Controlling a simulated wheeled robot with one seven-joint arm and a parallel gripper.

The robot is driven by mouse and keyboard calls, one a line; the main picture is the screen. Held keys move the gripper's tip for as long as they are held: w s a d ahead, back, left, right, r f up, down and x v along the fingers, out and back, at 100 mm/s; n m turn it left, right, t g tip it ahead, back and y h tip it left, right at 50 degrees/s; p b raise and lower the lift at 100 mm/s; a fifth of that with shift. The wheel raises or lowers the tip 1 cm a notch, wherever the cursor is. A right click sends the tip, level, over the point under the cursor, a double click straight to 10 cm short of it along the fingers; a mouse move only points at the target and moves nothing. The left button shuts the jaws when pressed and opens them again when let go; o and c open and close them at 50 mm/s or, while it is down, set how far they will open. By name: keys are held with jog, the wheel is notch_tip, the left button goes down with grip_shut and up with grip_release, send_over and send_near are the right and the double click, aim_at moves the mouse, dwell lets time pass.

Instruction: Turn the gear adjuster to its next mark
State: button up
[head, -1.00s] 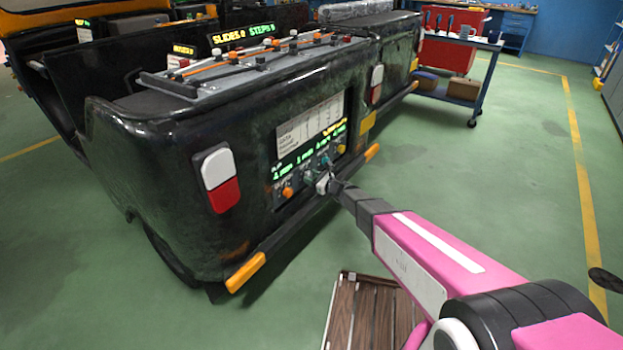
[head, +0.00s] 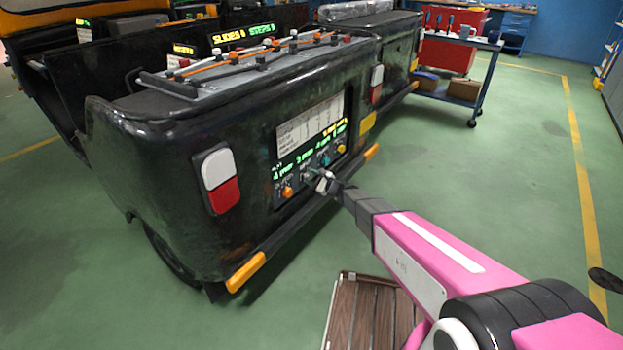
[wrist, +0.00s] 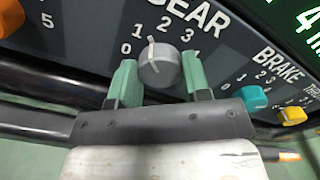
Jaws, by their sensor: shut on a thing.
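The gear adjuster is a round grey knob (wrist: 161,66) under the word GEAR in the wrist view, with marks 0 to 4 in an arc around it. Its white pointer line aims up, between the 1 and the 2. My gripper (wrist: 158,82) has one green finger on each side of the knob and is shut on it. In the head view my gripper (head: 322,183) is at the lower part of the control panel (head: 310,125) on the dark vehicle's end; it largely hides the gear knob there.
In the wrist view an orange knob (wrist: 9,16) is at the upper left, and a teal brake knob (wrist: 255,97) and a yellow knob (wrist: 292,115) are at the right. A dark bumper bar (head: 290,231) runs below the panel. A wheeled cart (head: 455,88) stands behind; green floor is open at right.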

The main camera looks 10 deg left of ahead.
jog(key=shift+n, duration=1.1)
jog(key=o, duration=0.9)
jog(key=shift+d, duration=0.1)
jog(key=v, duration=1)
jog(key=shift+s+d, duration=0.2)
jog(key=shift+d, duration=0.1)
